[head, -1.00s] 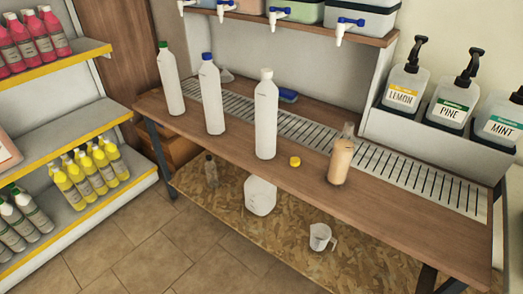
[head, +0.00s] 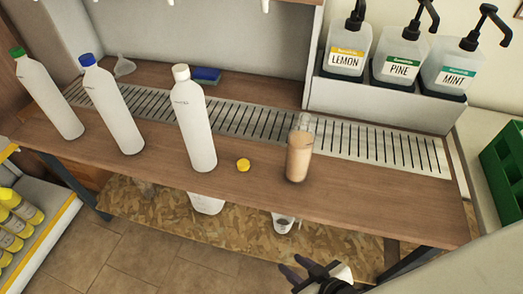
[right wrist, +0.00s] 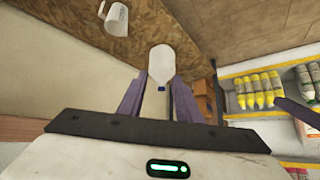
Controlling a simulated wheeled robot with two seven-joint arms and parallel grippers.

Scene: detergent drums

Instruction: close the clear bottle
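The clear bottle (head: 299,157) stands upright on the wooden table, filled with tan liquid to below its neck. Its top shows no cap. A yellow cap (head: 243,165) lies on the table just left of the bottle, apart from it. My right gripper (head: 291,265) is low at the bottom of the head view, in front of the table and away from cap and bottle. In the right wrist view its fingers (right wrist: 158,92) are spread with nothing held between them; a white jug shows beyond. My left gripper is not in view.
White bottles with a white cap (head: 195,120), blue cap (head: 115,105) and green cap (head: 48,95) stand left on the table (head: 370,195). A slotted metal drain (head: 380,148) runs behind. Pump bottles (head: 400,62) stand at the back right. A jug (head: 207,203) and measuring cup (head: 283,222) sit below.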

